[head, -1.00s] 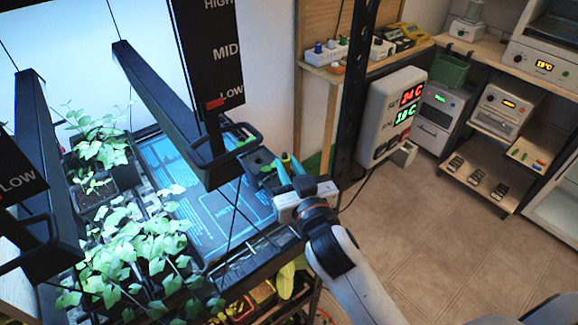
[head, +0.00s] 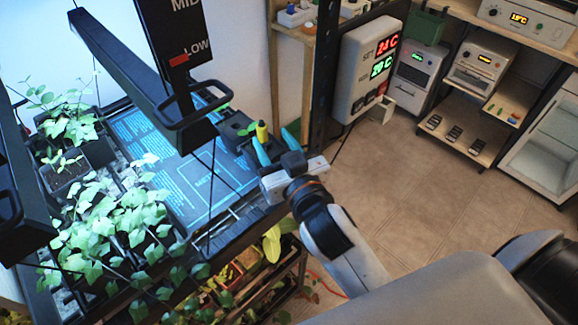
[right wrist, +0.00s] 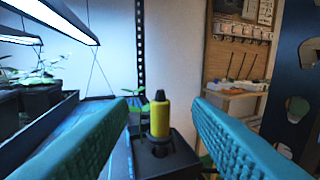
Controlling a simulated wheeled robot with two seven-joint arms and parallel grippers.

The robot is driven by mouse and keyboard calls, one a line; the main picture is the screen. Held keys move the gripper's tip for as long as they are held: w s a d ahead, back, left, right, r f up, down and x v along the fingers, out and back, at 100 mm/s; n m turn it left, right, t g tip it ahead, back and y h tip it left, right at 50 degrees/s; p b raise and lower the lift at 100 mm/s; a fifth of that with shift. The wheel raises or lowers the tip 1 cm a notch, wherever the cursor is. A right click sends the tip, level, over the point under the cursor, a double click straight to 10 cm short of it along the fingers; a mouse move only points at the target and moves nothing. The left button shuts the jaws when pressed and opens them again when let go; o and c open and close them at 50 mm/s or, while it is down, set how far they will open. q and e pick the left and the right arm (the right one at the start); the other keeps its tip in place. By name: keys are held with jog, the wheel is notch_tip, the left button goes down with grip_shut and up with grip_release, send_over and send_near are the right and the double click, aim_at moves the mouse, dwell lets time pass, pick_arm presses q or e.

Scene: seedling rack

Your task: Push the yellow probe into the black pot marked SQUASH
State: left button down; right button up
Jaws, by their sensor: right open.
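The yellow probe (head: 262,131), with a dark tip on top, stands upright near the right end of the rack. In the right wrist view the probe (right wrist: 160,118) stands in a black square holder (right wrist: 182,160), between my finger pads but touching neither. My right gripper (head: 266,139) is open, its teal fingers around the probe with a gap on each side. A dark pot (head: 232,131) with a small green seedling is just left of the probe; I cannot read any SQUASH mark. My left gripper is not in view.
Lamp bars with handles (head: 208,112) hang low over the rack, left of my right gripper. A blue printed mat (head: 185,165) lies flat and mostly clear beside it. Leafy seedlings (head: 110,225) crowd the left. A temperature display (head: 365,70) stands behind right.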

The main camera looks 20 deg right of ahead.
jog(key=s+p, duration=0.2)
jog(key=s, duration=0.6)
jog(key=shift+d, duration=0.15)
jog(key=shift+w, duration=0.1)
dwell(0.4)
